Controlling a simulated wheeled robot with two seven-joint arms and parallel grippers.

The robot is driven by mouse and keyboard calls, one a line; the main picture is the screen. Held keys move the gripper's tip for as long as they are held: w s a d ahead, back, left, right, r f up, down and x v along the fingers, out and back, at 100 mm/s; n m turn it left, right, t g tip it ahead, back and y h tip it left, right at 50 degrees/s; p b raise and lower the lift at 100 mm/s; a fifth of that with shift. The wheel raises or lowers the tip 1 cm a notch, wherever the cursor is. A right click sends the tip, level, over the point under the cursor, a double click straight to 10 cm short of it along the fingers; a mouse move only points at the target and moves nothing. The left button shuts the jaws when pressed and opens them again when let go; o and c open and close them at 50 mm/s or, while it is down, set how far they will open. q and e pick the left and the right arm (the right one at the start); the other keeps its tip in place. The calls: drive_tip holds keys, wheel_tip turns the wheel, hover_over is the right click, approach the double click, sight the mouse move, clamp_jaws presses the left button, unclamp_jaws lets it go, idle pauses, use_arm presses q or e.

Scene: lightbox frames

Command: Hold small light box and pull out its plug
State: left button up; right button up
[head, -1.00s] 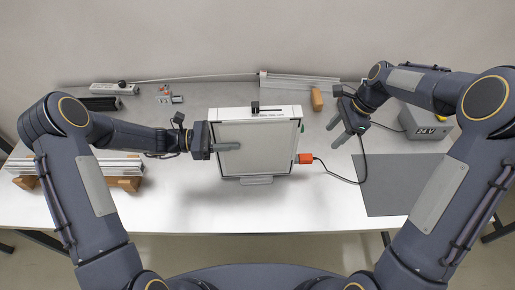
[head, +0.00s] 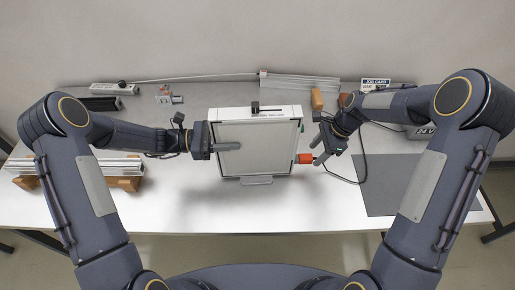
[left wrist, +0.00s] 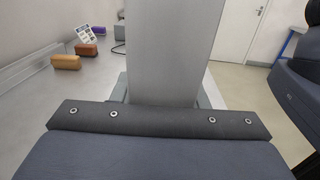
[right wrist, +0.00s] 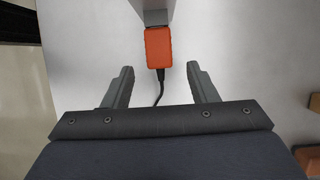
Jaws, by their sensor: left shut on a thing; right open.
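The small light box (head: 256,150) stands upright on the table, a white frame around a grey panel. The box fills the middle of the left wrist view (left wrist: 170,50). The orange plug (head: 304,158) sits at the lower right side of the box. In the right wrist view the plug (right wrist: 158,47) joins the box edge, with its black cable running back between the fingers. My right gripper (right wrist: 160,88) is open, its fingertips either side of the cable, just short of the plug.
A grey mat (head: 384,184) lies on the right of the table. The power supply (head: 424,132) behind it is partly hidden by my right arm. Aluminium profiles on wooden blocks (head: 122,183) lie at the left. The table in front of the box is clear.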

drive_tip(key=shift+x, duration=1.05)
clamp_jaws()
drive_tip(key=shift+d, duration=0.15)
drive_tip(key=shift+d, duration=2.1)
drive_tip(key=shift+d, duration=0.1)
